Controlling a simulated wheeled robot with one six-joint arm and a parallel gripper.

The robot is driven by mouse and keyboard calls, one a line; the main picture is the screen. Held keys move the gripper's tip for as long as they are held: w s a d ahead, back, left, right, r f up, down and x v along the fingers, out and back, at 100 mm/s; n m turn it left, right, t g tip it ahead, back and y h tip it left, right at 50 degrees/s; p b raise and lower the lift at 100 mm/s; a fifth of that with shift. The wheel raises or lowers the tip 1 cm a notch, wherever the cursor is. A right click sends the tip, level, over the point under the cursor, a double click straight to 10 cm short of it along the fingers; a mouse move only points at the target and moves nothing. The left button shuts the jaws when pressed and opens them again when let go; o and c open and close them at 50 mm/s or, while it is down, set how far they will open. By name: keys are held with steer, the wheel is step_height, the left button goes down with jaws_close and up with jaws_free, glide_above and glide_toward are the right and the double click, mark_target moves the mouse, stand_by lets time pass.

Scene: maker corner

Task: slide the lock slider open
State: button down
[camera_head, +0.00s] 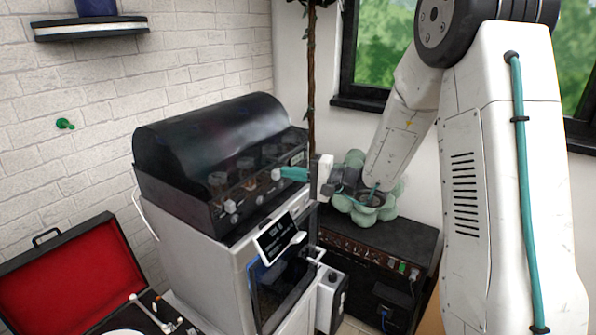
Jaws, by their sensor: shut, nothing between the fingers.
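My gripper (287,173) has teal fingers and reaches left to the front of a black-topped machine (215,140). The fingers are shut with nothing between them. A small pale knob (276,174) on the dark front panel shows right at the fingertips; I cannot tell whether they touch. Other pale knobs (230,206) sit lower left along the same panel. Which of these parts is the lock slider is not clear at this size.
Below the panel are a tilted display (280,238) and a glass-fronted opening. A grey-white box (331,298) stands at the machine's right side. A red-lined open case (60,280) lies left.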

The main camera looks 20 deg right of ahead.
mark_target(278, 177)
steer(key=s+a, duration=0.2)
steer(key=shift+a, duration=0.3)
steer(key=shift+w, duration=0.1)
stand_by(0.3)
steer(key=d, duration=0.1)
steer(key=w+d, duration=0.1)
steer(key=d, duration=0.1)
steer(key=w+d, duration=0.1)
steer(key=shift+d+f, duration=0.1)
steer(key=shift+d, duration=0.15)
steer(key=v, duration=0.9)
steer(key=shift+s+a, duration=0.1)
steer(key=shift+a, duration=0.05)
